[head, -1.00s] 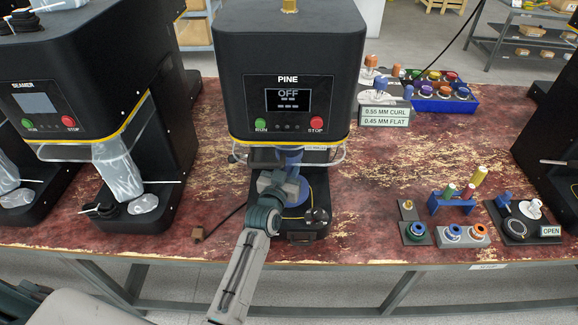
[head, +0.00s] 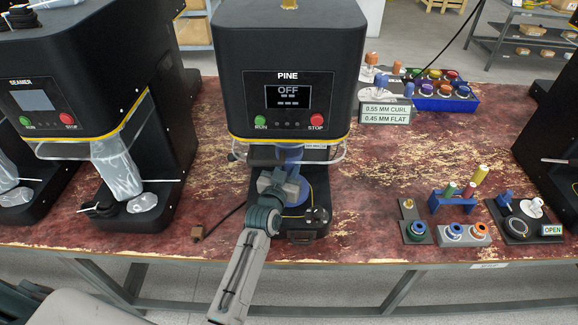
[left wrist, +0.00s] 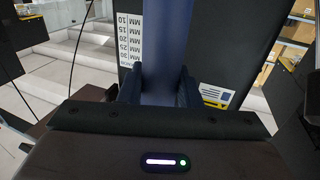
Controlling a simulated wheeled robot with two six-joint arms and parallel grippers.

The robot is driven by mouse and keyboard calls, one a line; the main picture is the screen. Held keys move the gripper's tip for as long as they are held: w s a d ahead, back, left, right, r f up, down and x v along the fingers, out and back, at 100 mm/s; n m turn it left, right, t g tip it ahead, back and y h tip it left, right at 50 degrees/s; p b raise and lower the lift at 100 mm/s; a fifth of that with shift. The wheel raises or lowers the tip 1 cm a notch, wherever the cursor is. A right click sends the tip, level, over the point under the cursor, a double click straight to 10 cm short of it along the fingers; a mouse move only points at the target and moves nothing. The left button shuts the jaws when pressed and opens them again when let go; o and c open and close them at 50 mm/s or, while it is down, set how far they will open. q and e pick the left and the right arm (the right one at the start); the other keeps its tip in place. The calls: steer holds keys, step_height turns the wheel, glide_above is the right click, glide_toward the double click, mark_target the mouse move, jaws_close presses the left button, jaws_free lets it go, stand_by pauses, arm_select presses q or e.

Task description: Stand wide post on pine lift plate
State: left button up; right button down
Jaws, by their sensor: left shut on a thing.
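The wide post (head: 290,157) is blue and stands roughly upright under the head of the PINE machine (head: 289,60). My left gripper (head: 284,184) is shut on it. In the left wrist view the blue post (left wrist: 166,50) rises between the two dark fingers (left wrist: 160,92). The pine lift plate (head: 319,188) is a blue disc at the machine's base, partly hidden behind my gripper. The post's foot is hidden, so I cannot tell whether it touches the plate. My right gripper is not in view.
The PINE display reads OFF. A clear guard (head: 338,154) sits around the machine's head, close to my gripper. A black knob (head: 318,215) is at the base front. Another seamer (head: 60,90) stands left. Racks of small tooling (head: 455,235) lie right; the bench between is clear.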

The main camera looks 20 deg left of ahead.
arm_select(q)
steer(key=shift+f+b, duration=0.65)
steer(key=shift+f, duration=0.05)
steer(key=o, duration=1.2)
